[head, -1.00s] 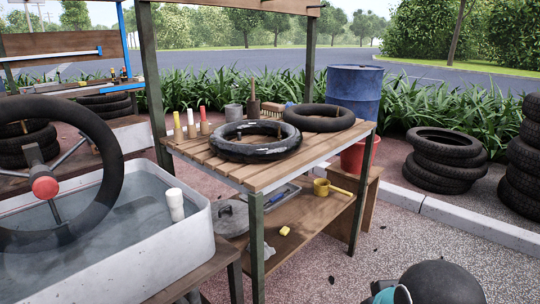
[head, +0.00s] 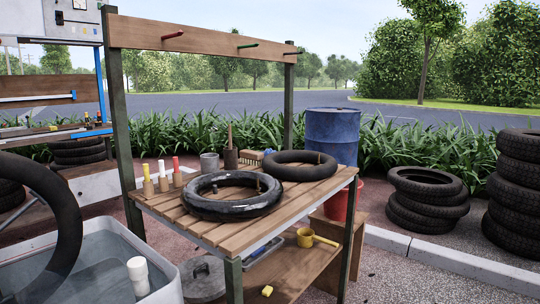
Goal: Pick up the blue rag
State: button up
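I cannot make out a blue rag in the head view. My gripper is not in the picture. On the wooden workbench (head: 180,212) lie a glossy black tube (head: 234,207) at the front and a second black tube (head: 300,172) behind it. Several wooden-based holders with white, yellow and red tops (head: 162,177) stand at the bench's left. A brush (head: 270,160) lies at the back edge. On the lower shelf (head: 300,277) are a grey-blue tray (head: 262,250), a yellow dipper (head: 306,237) and a small yellow block (head: 267,291).
A water tub (head: 176,293) with a white cylinder (head: 138,277) and a large tire stands at the front left. A blue drum (head: 332,135) and red bucket (head: 337,203) are behind the bench. Tire stacks (head: 428,200) stand right, past a kerb (head: 440,257). Paving at bottom right is clear.

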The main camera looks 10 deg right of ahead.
aim_at(268, 151)
jog(key=k, duration=0.95)
jog(key=z, duration=1.45)
jog(key=i, duration=1.75)
jog(key=u, duration=0.4)
jog(key=i, duration=0.95)
jog(key=u, duration=0.9)
